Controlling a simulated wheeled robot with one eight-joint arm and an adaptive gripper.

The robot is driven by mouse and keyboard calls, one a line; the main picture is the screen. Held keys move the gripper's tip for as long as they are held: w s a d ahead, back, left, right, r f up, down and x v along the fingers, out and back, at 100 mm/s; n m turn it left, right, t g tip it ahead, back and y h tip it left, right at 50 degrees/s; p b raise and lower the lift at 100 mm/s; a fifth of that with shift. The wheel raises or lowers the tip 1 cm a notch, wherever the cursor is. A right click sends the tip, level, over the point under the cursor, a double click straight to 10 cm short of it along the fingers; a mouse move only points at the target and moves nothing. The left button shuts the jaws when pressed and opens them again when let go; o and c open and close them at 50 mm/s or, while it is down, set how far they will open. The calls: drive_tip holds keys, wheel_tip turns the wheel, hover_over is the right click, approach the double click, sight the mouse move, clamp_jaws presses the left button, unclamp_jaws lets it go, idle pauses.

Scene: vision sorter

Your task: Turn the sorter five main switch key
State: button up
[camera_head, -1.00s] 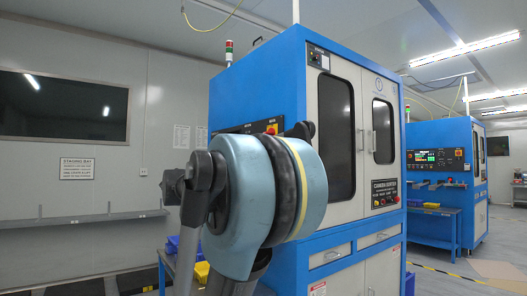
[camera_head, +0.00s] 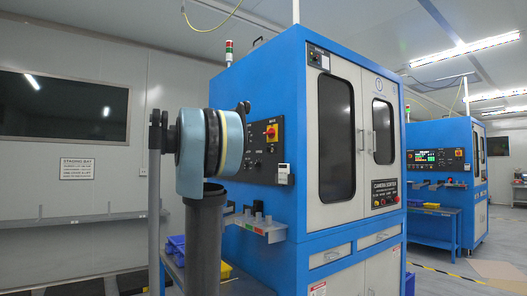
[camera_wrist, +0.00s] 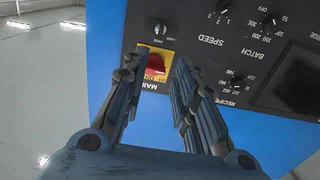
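The sorter's black control panel (camera_head: 264,150) is on the blue side of the near cabinet. The red main switch (camera_head: 270,131) on its yellow plate sits high on that panel. In the wrist view, the red main switch (camera_wrist: 156,65) shows upside down above the label "MAIN". A small round silver key switch (camera_wrist: 160,29) sits on the panel just beyond it. My gripper (camera_wrist: 159,58) is open and empty, with a finger on either side of the red switch in the picture. I cannot tell whether the fingers touch the panel. In the head view my arm hides most of the gripper.
Speed, batch (camera_wrist: 267,24) and recipe (camera_wrist: 237,84) knobs are on the panel to the right in the wrist view. A grey shelf (camera_head: 258,230) juts from the cabinet below the panel. A second blue machine (camera_head: 440,160) stands at the right. A grey wall is at the left.

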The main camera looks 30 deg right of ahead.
sight(269, 150)
drive_tip(key=w+d, duration=0.1)
drive_tip(key=d, duration=1.4)
drive_tip(key=shift+d, duration=0.3)
drive_tip(key=shift+w, duration=0.1)
clamp_jaws()
